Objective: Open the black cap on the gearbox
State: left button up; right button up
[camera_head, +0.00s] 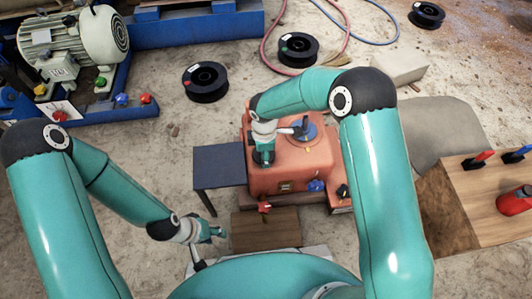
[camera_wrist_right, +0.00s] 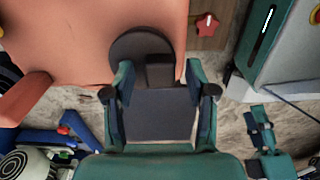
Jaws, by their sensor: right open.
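The gearbox (camera_head: 290,170) is an orange-red box on the floor in the middle of the head view. It fills the upper left of the right wrist view (camera_wrist_right: 80,40). The black cap (camera_wrist_right: 130,47) is a dark disc with a raised block handle at the gearbox's edge. My right gripper (camera_wrist_right: 158,74) is open, with one finger on each side of the handle; I cannot tell whether they touch it. In the head view my right gripper (camera_head: 264,156) hides the cap. My left gripper (camera_head: 216,232) is low, left of a wooden board; its jaw state is unclear.
A dark square table (camera_head: 219,166) stands left of the gearbox. A red star knob (camera_head: 265,207) is in front, by the wooden board (camera_head: 266,232). A blue valve (camera_head: 316,185) sits at the gearbox's front. A wooden bench (camera_head: 478,205) with tools is at right.

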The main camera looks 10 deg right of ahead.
grip_shut()
